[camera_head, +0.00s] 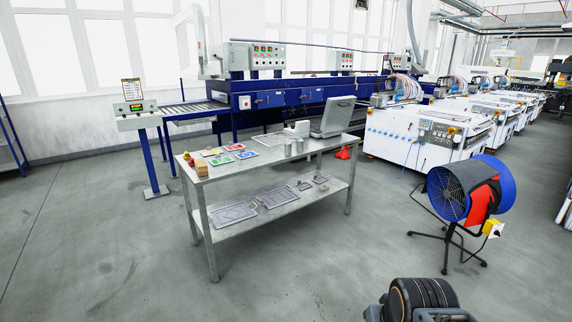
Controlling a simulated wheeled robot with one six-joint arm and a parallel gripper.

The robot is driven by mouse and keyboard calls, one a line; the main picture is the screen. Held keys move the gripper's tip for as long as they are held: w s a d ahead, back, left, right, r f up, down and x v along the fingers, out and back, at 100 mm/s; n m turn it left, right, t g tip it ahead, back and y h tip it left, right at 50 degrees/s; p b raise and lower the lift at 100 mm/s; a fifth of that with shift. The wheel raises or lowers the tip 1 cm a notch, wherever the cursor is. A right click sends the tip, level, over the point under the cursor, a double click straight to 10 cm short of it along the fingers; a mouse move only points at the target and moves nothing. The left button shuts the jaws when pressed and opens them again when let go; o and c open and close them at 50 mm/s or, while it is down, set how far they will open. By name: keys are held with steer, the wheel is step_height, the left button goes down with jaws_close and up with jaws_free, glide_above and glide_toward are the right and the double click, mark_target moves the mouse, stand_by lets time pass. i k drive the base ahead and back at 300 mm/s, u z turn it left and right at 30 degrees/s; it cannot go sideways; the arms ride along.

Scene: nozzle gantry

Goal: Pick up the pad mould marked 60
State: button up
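Several flat grey frame-like plates, which look like pad moulds, lie on the lower shelf of a metal table. Two large ones lie at the shelf's left and middle: one mould (232,213) and another mould (275,198) to its right. Smaller ones lie further right, one mould (303,186) and one mould (320,179). No marking is readable, so I cannot tell which is marked 60. A dark rounded part at the bottom right edge looks like my arm. My gripper's fingers do not show.
The metal table (205,182) carries coloured cards, small cups and an open grey case (333,117) on top. A blue fan (459,192) on a stand is at right. White machines (413,137) and a blue conveyor line stand behind. The floor (300,280) in front is clear.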

mark_target(219, 160)
steer(key=u, duration=0.15)
steer(key=i, duration=2.7)
steer(key=u, duration=0.9)
steer(key=i, duration=1.25)
steer(key=u, duration=0.25)
